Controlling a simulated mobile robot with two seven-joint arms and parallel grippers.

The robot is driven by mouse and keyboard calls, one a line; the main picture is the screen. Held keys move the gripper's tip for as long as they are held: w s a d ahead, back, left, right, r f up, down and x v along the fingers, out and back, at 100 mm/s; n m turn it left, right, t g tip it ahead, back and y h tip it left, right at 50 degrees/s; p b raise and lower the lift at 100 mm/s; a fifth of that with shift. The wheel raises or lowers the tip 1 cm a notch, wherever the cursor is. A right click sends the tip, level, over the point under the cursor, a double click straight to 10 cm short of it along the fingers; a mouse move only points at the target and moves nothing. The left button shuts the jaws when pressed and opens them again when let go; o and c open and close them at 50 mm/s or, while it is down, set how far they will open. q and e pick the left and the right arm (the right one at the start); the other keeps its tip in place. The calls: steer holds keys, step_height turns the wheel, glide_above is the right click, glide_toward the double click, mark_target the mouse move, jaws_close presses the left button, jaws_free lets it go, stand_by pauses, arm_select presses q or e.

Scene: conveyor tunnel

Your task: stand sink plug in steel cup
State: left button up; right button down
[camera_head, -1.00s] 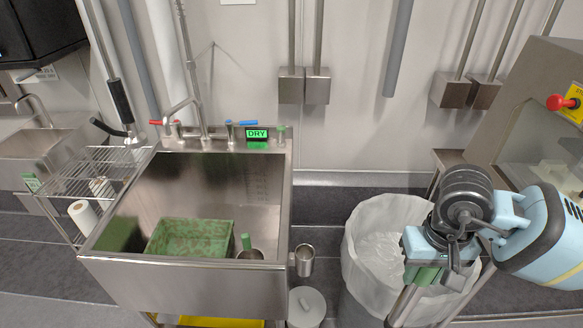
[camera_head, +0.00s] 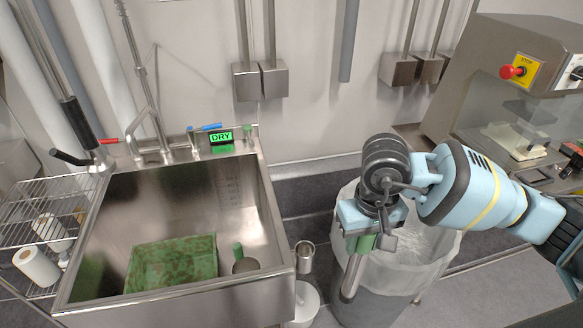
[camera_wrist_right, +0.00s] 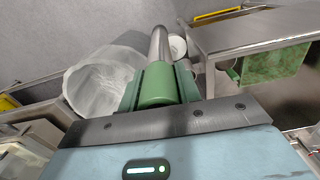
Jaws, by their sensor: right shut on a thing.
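My right gripper (camera_head: 367,240) is shut on the sink plug, a steel tube (camera_head: 352,278) with a green top. The tube hangs down, slightly tilted, in front of the white-lined bin. In the right wrist view the green top (camera_wrist_right: 158,85) sits between the fingers, with the steel tube (camera_wrist_right: 158,45) beyond it. The steel cup (camera_head: 305,257) is at the right outer side of the sink, open side up. The plug is to the right of the cup and apart from it. The cup's inside is only partly visible. My left gripper is not in view.
The steel sink (camera_head: 178,297) holds a green tray (camera_head: 172,265) and a green-handled item (camera_head: 240,254). A white-lined bin (camera_head: 425,250) stands behind and beside my gripper. A white round container (camera_head: 303,302) is below the cup. A wire rack (camera_head: 40,205) is at left.

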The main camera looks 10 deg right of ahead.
steer(key=shift+w+a, duration=0.15)
steer(key=shift+a, duration=0.25)
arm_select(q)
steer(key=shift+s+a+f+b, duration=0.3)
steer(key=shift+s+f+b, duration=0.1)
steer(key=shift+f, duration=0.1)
arm_select(e)
steer(key=w+a+r+m, duration=0.2)
steer(key=w+m, duration=0.6)
steer(key=m, duration=0.3)
steer(key=w+a+r+m, duration=0.3)
steer(key=w+m, duration=0.5)
steer(key=m, duration=0.4)
steer(key=shift+w+a, duration=0.25)
steer(key=shift+w, duration=0.1)
steer(key=shift+f, duration=0.1)
